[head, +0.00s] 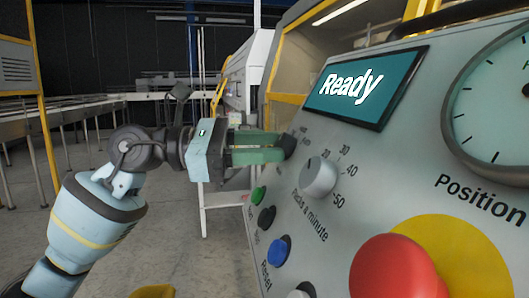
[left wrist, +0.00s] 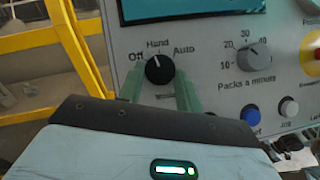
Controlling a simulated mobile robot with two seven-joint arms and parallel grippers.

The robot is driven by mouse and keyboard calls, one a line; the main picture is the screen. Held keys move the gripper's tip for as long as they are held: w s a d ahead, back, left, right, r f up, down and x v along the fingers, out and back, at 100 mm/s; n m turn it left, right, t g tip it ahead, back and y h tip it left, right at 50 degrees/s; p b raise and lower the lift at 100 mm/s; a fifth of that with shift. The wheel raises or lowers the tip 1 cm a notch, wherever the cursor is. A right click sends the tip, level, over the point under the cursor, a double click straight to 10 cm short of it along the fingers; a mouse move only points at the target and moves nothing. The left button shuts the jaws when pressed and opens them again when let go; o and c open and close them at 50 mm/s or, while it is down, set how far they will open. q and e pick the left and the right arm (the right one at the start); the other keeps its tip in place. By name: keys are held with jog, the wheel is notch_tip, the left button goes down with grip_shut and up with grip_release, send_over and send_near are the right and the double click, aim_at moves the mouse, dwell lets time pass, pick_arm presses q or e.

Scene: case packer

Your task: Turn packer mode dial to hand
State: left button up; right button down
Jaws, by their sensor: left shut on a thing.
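The mode dial (left wrist: 160,70) is a black round knob with a white pointer line, with Off, Hand and Auto printed around it. In the left wrist view the pointer points up, close to the Hand label (left wrist: 158,43), leaning slightly toward Off. My left gripper (left wrist: 159,90) has one green finger on each side of the dial and is shut on it. In the head view my left gripper (head: 279,148) reaches the panel from the left, and its fingers partly hide the dark dial (head: 289,144). My right gripper is not in view.
The sloped grey panel carries a Packs a minute knob (head: 320,177), a Ready screen (head: 367,87), a position gauge (head: 497,100) and a large red button (head: 398,268). A green button (head: 258,195) and a blue button (head: 278,250) sit below the dial. Open floor lies left.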

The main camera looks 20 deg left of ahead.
pick_arm(q)
jog(key=shift+w+m+g, duration=0.15)
jog(key=shift+m+g, duration=0.75)
jog(key=shift+m, duration=0.7)
jog(key=shift+a+m, duration=0.1)
jog(key=shift+m, duration=0.2)
jog(key=o, duration=1)
jog(key=shift+b+v, duration=0.85)
jog(key=shift+v, duration=3.05)
jog(key=shift+w, duration=0.1)
